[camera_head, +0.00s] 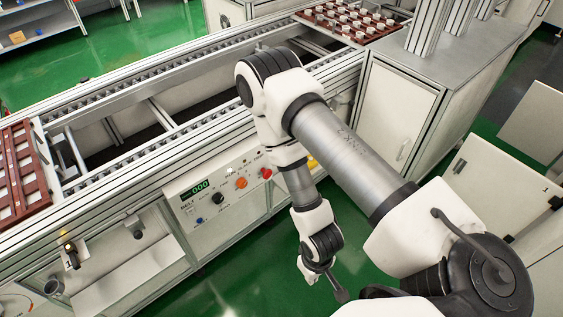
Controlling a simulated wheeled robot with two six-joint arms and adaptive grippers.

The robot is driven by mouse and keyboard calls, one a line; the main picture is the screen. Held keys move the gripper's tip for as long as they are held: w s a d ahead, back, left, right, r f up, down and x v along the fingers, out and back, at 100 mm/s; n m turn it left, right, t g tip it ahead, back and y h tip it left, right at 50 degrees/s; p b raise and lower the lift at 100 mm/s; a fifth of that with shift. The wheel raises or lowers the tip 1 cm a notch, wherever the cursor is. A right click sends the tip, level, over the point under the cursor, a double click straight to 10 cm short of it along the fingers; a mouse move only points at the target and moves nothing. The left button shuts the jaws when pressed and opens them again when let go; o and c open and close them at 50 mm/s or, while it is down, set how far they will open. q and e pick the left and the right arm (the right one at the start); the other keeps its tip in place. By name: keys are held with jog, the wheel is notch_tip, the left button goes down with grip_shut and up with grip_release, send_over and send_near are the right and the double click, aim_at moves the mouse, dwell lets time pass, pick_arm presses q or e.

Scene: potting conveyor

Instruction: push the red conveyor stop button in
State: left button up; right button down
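The red button (267,173) sits at the right end of the control panel (203,219) on the conveyor's front side, just left of my forearm. Whether it is pushed in is too small to tell. My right arm comes in from the right, bends over beside the conveyor and hangs down in front of it. My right gripper (339,291) is at the lower end, below and right of the red button and apart from it. Only a dark, thin part of it shows, so its opening is unclear. My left gripper is not in view.
The panel also has a green "000" display (201,186), a black knob (218,198) and an orange knob (241,183). Brown trays stand on the conveyor, one with pots (350,20), one at left (22,180). A grey-topped cabinet (398,115) stands right. Green floor lies below.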

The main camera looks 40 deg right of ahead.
jog(key=w+d+f+m+t+y+b, duration=0.1)
jog(key=w+d+f+m+t+b, duration=0.35)
jog(key=w+b, duration=0.55)
jog(key=w+d+f+m+t+y+b, duration=0.15)
jog(key=w+f+m+t+b, duration=0.3)
jog(key=w+f+b, duration=0.55)
jog(key=w+d+r+m+t+h+b, duration=0.1)
jog(key=w+d+r+m+t+b, duration=0.2)
jog(key=d+m+t+b, duration=0.4)
jog(key=d+r+t+b, duration=0.1)
jog(key=d+t+b, duration=0.1)
jog(key=b, duration=0.4)
jog(key=shift+w+m, duration=0.15)
jog(key=shift+m, duration=0.25)
